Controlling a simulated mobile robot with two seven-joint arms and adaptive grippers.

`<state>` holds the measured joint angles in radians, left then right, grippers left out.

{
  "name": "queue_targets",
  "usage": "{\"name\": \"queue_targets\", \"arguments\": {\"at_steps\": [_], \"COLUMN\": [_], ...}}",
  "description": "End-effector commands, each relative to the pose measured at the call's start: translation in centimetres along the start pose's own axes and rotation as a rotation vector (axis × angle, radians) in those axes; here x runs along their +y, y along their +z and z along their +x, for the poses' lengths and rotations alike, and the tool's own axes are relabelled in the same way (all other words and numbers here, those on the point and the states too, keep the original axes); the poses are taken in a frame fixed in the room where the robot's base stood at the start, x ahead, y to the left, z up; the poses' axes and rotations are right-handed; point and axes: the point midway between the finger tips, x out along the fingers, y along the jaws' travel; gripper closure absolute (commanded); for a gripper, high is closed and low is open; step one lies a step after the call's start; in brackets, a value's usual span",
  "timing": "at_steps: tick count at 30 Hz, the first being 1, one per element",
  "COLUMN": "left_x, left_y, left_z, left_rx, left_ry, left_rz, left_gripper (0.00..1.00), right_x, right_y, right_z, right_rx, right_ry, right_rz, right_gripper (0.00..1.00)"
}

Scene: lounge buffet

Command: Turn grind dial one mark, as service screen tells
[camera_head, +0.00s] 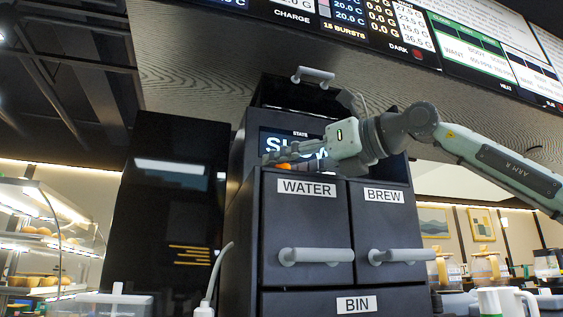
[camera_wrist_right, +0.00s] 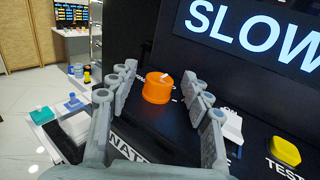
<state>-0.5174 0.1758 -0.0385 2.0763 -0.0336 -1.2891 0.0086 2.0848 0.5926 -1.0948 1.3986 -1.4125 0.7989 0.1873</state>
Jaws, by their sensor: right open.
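The grind dial, an orange knob with a white pointer mark on top (camera_wrist_right: 156,92), sits on the dark panel in the right wrist view. A bit of orange (camera_head: 270,168) also shows below my fingers in the head view. My right gripper (camera_head: 270,157) is open in front of the panel; in the wrist view its fingers (camera_wrist_right: 159,73) stand on either side of the dial, and I cannot tell if they touch it. The service screen (camera_wrist_right: 255,32) reads SLOW; in the head view my gripper covers part of the screen (camera_head: 285,143). My left gripper is not in view.
A white rocker switch (camera_wrist_right: 232,126) and a yellow button (camera_wrist_right: 285,151) labelled TEST sit right of the dial. Below are drawers marked WATER (camera_head: 307,215), BREW (camera_head: 384,220) and BIN (camera_head: 357,304), with protruding handles. Large status boards (camera_head: 400,30) hang overhead.

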Motion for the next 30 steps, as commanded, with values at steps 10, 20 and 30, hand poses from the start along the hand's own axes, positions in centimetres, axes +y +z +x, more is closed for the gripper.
{"name": "queue_targets", "arguments": {"at_steps": [10,20,30], "left_x": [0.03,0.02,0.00], "left_y": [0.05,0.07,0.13], "left_z": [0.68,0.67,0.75], "left_rx": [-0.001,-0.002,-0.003], "left_ry": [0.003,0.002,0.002], "left_rz": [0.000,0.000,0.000], "left_gripper": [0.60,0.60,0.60], "right_x": [-0.04,-0.04,-0.04], "right_y": [-0.01,0.00,-0.05], "right_z": [1.37,1.34,1.33], "right_rx": [-0.001,-0.001,-0.001], "right_ry": [0.000,0.000,-0.004], "right_rz": [0.000,0.001,0.001], "right_gripper": [0.51,0.80,1.00]}}
